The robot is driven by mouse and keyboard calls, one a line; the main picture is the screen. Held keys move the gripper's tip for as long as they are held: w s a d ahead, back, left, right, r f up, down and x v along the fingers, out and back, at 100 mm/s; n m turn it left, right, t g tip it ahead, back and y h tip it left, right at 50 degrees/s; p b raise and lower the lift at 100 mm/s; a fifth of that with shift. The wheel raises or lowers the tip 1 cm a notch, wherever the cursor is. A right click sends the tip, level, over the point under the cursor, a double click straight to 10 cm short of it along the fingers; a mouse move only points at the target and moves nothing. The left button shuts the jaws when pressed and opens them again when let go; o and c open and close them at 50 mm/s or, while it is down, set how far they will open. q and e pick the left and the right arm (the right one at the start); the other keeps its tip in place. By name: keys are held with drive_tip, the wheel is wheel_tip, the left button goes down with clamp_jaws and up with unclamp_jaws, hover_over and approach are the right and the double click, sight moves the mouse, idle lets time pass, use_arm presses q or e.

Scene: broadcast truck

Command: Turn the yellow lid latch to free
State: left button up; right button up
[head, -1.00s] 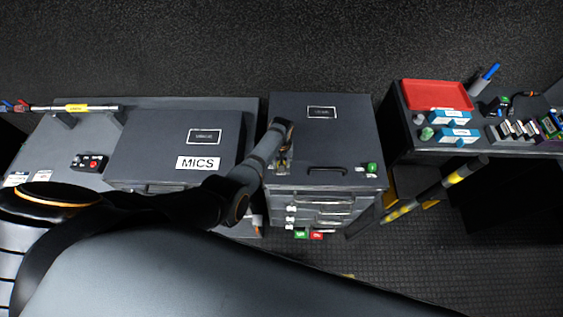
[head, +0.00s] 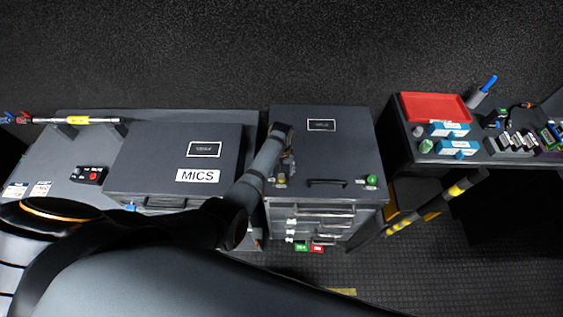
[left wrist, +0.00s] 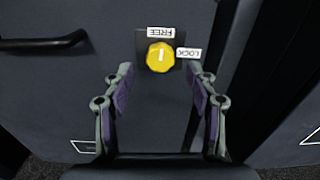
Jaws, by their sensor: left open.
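The yellow lid latch (left wrist: 160,57) is a round knob on a dark plate on a dark lid (head: 345,150). A white mark on it runs roughly up and down in the left wrist view. A FREE label (left wrist: 161,32) sits above it and a LOCK label (left wrist: 188,53) to its right. My left gripper (left wrist: 162,82) is open. Its two fingers stand to either side below the knob in that view, apart from it and with nothing between them. In the head view the left gripper (head: 282,170) is over the lid's front left corner and partly hides the latch. My right gripper is out of view.
A black handle (head: 327,183) and a green knob (head: 372,180) are along the lid's front edge. A MICS case (head: 170,160) stands close on the left. A bench with a red tray (head: 435,107) stands on the right. Drawers are below the lid.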

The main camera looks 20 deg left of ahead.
use_arm(q)
wheel_tip(320, 180, up, 8)
drive_tip(key=shift+r, duration=0.15)
drive_tip(key=shift+s, duration=0.1)
idle(0.5)
